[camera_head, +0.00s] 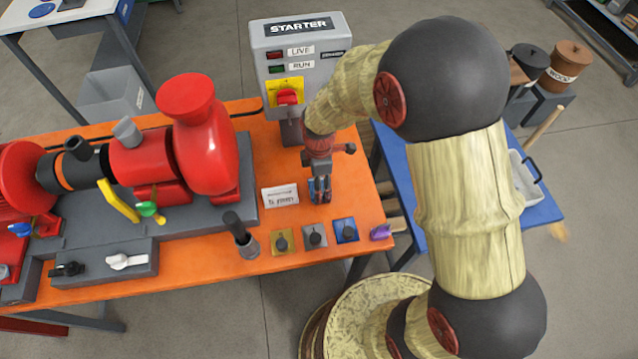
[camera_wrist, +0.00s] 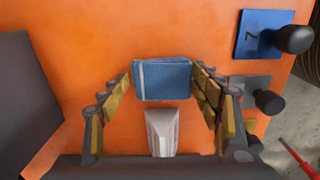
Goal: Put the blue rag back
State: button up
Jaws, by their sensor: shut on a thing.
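The blue rag (camera_wrist: 162,79) is a small folded pad with a pale stripe near its left edge. In the wrist view it sits between the two fingers of my gripper (camera_wrist: 163,88), which are shut on its left and right sides. In the head view my gripper (camera_head: 319,196) points down over the orange table, right of the small white sign. The rag shows there only as a bit of blue between the fingers. I cannot tell whether it touches the table.
A white sign (camera_head: 280,196) stands close to the left of my gripper. In front are yellow (camera_head: 276,248), grey (camera_head: 308,241) and blue (camera_head: 340,222) plates with black knobs, and a purple item (camera_head: 381,232). The starter box (camera_head: 268,50) stands behind; the red pump (camera_head: 205,150) is left.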

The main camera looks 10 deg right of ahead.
jog(key=shift+f, duration=0.1)
jog(key=o, duration=1.1)
jog(key=s+d+r+m+t+p, duration=0.1)
jog(key=d+r+m, duration=0.1)
jog(key=r, duration=0.9)
jog(key=s+d+r+m+t+p, duration=0.1)
jog(key=s+r+m+p, duration=0.15)
jog(key=r, duration=0.75)
jog(key=s+d+r+m+t, duration=0.1)
jog(key=s+d+r+m, duration=0.2)
jog(key=s+r+m, duration=0.3)
jog(key=s+d+r+m+t, duration=0.2)
jog(key=s+d+r+m, duration=0.1)
jog(key=s+r+m, duration=0.3)
jog(key=shift+s+d+r+m+t+b, duration=0.25)
jog(key=shift+s+m+b, duration=0.2)
jog(key=shift+s+m, duration=0.45)
